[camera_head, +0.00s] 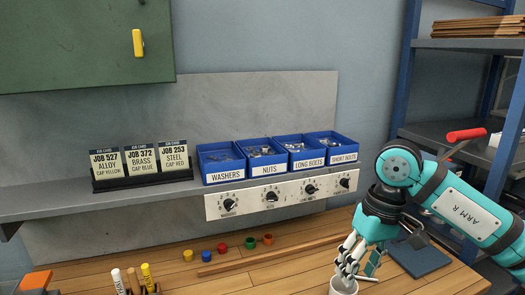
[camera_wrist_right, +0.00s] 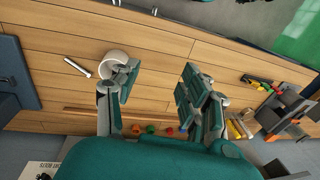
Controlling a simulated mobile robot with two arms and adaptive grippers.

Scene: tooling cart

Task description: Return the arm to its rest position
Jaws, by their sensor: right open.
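My right arm (camera_head: 463,207) reaches in from the right in the head view, with its elbow bent and its hand hanging down over the wooden bench (camera_head: 235,278). My right gripper (camera_head: 358,264) points down above a white round cup (camera_head: 343,288) near the front edge. In the right wrist view the gripper (camera_wrist_right: 160,80) has its fingers spread with nothing between them. There the white cup (camera_wrist_right: 113,62) shows beside the left finger, partly covered by it; whether they touch cannot be told. My left gripper is not in view.
Blue bins (camera_head: 265,153) and job cards (camera_head: 140,165) stand on a grey shelf above knobs (camera_head: 271,196). Coloured caps (camera_head: 222,248), a wooden strip (camera_head: 270,256), markers (camera_head: 133,280) and a dark blue mat (camera_head: 420,257) lie below. A bolt (camera_wrist_right: 78,68) lies near the cup. Metal shelving (camera_head: 465,44) stands right.

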